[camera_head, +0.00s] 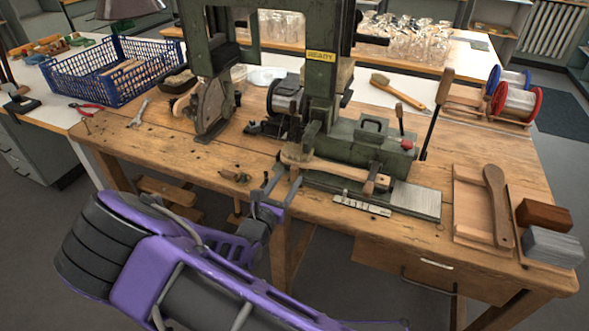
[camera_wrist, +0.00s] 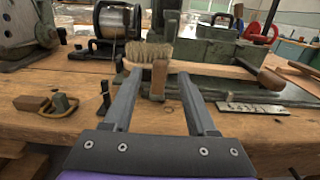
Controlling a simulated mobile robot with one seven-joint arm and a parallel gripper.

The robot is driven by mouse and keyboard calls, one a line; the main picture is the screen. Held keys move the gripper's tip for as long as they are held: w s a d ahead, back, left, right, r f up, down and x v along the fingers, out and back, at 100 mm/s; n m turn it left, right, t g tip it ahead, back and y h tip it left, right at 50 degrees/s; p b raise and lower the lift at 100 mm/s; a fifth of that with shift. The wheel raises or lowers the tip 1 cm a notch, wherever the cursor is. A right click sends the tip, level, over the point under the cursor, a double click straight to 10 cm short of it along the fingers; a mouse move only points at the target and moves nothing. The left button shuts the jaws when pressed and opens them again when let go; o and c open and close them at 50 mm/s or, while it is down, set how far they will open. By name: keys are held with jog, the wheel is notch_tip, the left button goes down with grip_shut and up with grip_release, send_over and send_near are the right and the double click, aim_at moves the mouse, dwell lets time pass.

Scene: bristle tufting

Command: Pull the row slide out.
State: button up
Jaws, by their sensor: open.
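The green tufting machine (camera_head: 322,100) stands on the wooden bench. A wooden brush (camera_head: 335,170) lies along its front, and its pale bristles (camera_wrist: 150,54) show at the left end in the wrist view. A short upright wooden grip (camera_wrist: 159,80) stands in front of the bristles; it looks like the row slide's handle, though the slide itself is hard to make out. My gripper (camera_head: 283,176) is open at the bench's front edge. In the wrist view my gripper (camera_wrist: 161,76) has one finger on each side of the grip, with visible gaps. Contact cannot be told.
A small metal plate with markings (camera_head: 362,205) lies right of the gripper. Small wooden and metal parts (camera_head: 236,175) lie to its left. A blue crate (camera_head: 112,70) and pliers (camera_head: 86,109) are at the left. A wooden tray (camera_head: 470,205) is at the right. The front-left bench is mostly clear.

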aim_at(293, 171)
jog(key=x, duration=0.6)
grip_shut()
jog(key=shift+a, duration=0.1)
dwell(1.2)
